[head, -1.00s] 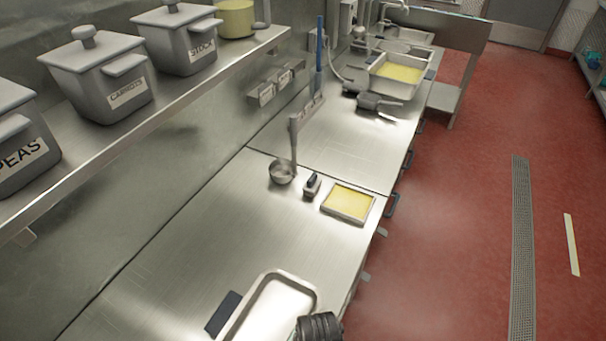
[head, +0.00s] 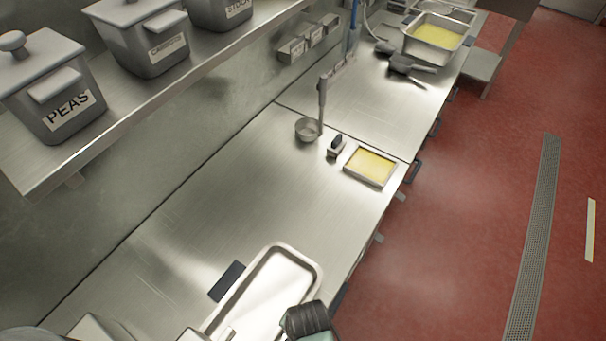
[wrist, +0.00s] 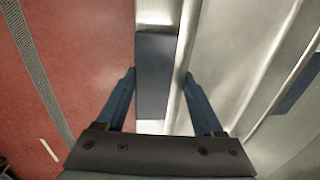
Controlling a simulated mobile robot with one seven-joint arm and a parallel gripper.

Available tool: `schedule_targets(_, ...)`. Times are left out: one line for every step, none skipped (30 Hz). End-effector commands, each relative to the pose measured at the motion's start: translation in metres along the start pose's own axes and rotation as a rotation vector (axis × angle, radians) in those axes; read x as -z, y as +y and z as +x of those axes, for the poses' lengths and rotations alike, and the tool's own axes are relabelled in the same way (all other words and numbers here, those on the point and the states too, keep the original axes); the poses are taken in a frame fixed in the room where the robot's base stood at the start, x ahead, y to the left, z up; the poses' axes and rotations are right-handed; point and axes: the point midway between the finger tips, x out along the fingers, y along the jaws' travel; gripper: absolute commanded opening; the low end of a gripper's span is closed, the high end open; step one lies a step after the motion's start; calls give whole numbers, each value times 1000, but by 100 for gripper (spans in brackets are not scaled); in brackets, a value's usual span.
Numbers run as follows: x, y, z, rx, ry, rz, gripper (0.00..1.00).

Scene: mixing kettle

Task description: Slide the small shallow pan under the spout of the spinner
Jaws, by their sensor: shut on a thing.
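The small shallow pan (head: 282,247) is a metal tray with a pale rim, lying on the steel counter at the bottom of the head view. A dark handle (head: 227,281) shows on its left side; that handle also appears at the right of the wrist view (wrist: 298,86). My gripper (wrist: 160,75) has its blue fingers on either side of the pan's near dark handle (wrist: 155,72) and is shut on it. In the head view only my dark wrist shows by the pan's lower right. I cannot make out the spinner or its spout.
Pale grey metal parts (head: 98,328) that I cannot identify stand at the bottom left edge. Bare counter (head: 215,205) lies beyond the pan. A shelf (head: 120,113) of pots overhangs left.

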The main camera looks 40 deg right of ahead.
Motion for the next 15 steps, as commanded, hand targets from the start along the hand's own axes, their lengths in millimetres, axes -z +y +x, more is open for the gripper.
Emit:
schedule_targets(-5, -1, -3, 1, 0, -3, 0)
schedule_targets(-8, 0, -3, 1, -1, -3, 0)
schedule_targets(-12, 0, -2, 1, -1, -3, 0)
schedule_targets(-14, 0, -2, 1, -1, -3, 0)
schedule_targets(-16, -1, -2, 2, 0, -3, 0)
schedule_targets(-20, -1, -2, 2, 0, -3, 0)
schedule_targets(-22, -1, -2, 2, 0, -2, 0)
schedule_targets(-25, -1, -2, 2, -1, -3, 0)
schedule_targets(-28, -1, -2, 1, -1, -3, 0)
schedule_targets(-29, 0, -2, 2, 0, -2, 0)
schedule_targets(-31, 0, -2, 2, 0, -1, 0)
schedule_targets(-32, -1, -2, 3, 0, -1, 0)
schedule_targets(-33, -1, -1, 3, 0, 0, 0)
schedule_targets(-34, -1, -1, 3, 0, 0, 0)
schedule_targets(-34, -1, -1, 3, 0, 0, 0)
